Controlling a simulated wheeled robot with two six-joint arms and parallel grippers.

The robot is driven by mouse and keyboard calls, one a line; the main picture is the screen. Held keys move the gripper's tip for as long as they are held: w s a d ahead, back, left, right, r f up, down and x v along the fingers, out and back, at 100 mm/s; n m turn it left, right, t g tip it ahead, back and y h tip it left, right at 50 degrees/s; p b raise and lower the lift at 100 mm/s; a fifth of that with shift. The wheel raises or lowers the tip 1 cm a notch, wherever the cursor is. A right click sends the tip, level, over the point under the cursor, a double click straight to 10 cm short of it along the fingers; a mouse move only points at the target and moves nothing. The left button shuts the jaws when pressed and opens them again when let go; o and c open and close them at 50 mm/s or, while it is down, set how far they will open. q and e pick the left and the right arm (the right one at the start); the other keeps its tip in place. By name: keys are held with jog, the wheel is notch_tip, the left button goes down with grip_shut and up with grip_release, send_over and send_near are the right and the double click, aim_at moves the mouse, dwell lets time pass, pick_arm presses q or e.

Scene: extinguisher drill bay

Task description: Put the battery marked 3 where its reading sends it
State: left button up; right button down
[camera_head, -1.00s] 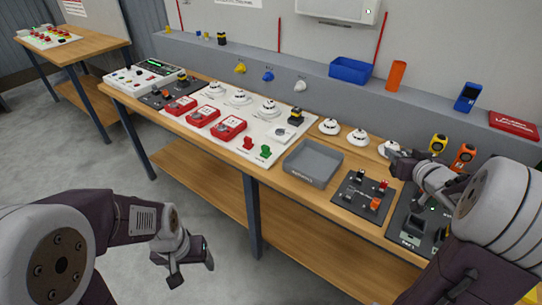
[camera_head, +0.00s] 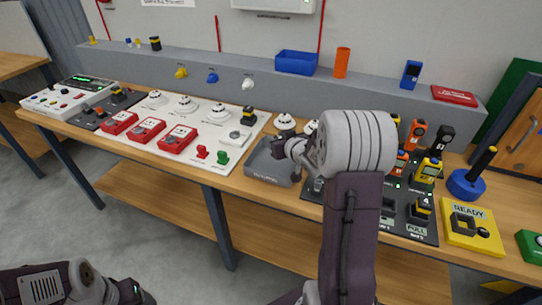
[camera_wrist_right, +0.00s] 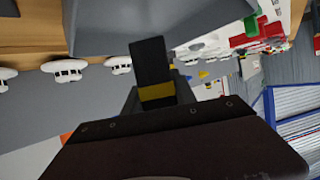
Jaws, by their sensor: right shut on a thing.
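In the right wrist view my right gripper (camera_wrist_right: 154,98) is shut on a black battery (camera_wrist_right: 150,60) with a yellow band. Its number does not show. In the head view my right gripper (camera_head: 284,150) is over the grey tray (camera_head: 262,174), whose front label I cannot read. The grey tray also shows in the wrist view (camera_wrist_right: 180,22), close beyond the battery.
A yellow READY station (camera_head: 465,241) and a blue round object with a black handle (camera_head: 468,184) are at the right. Red call points (camera_head: 147,129) and white detectors (camera_head: 185,104) are on the panel to the left. A blue bin (camera_head: 296,63) stands on the ledge behind.

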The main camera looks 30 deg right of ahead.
jog(key=shift+w+a+f, duration=0.45)
jog(key=shift+w+a, duration=0.1)
jog(key=shift+w, duration=0.1)
notch_tip(320, 180, down, 4)
jog(key=shift+r+b, duration=0.15)
jog(key=shift+b, duration=0.5)
jog(key=shift+f, duration=0.35)
jog(key=c, duration=1)
grip_release()
